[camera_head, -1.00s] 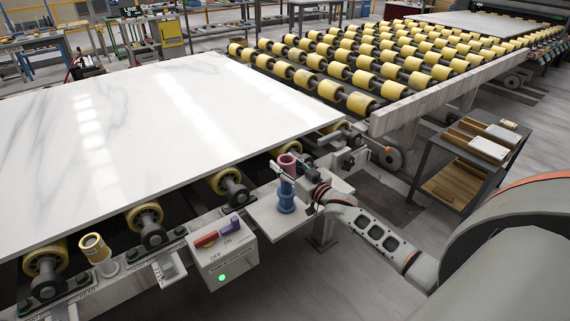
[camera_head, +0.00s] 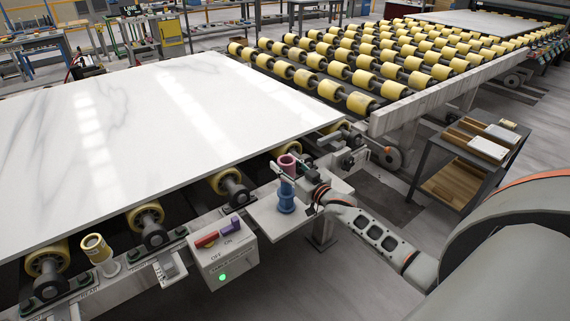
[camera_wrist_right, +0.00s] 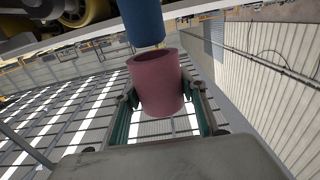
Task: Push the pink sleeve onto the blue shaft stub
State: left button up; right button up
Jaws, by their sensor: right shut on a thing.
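The pink sleeve (camera_head: 287,164) is held upright just above the blue shaft stub (camera_head: 286,198), which stands on a grey plate beside the conveyor. My right gripper (camera_head: 300,170) reaches in from the right and is shut on the sleeve. In the right wrist view, the sleeve (camera_wrist_right: 156,88) sits between the two fingers (camera_wrist_right: 160,95), its open rim facing the blue stub (camera_wrist_right: 142,20). There the stub's end looks close to the rim, apart from it and slightly to its left. My left gripper is not in view.
A switch box (camera_head: 222,256) with red and purple switches and a green light stands left of the plate. The large white slab (camera_head: 130,130) lies on rollers behind. A yellow sleeve (camera_head: 95,248) stands farther left. A grey cart (camera_head: 462,160) is at the right.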

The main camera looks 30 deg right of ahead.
aim_at(290, 185)
jog(key=shift+f+b, duration=2.4)
jog(key=shift+f, duration=1.1)
jog(key=o, duration=1.2)
jog(key=shift+o, duration=0.2)
jog(key=s, duration=1.2)
jog(key=shift+d, duration=0.45)
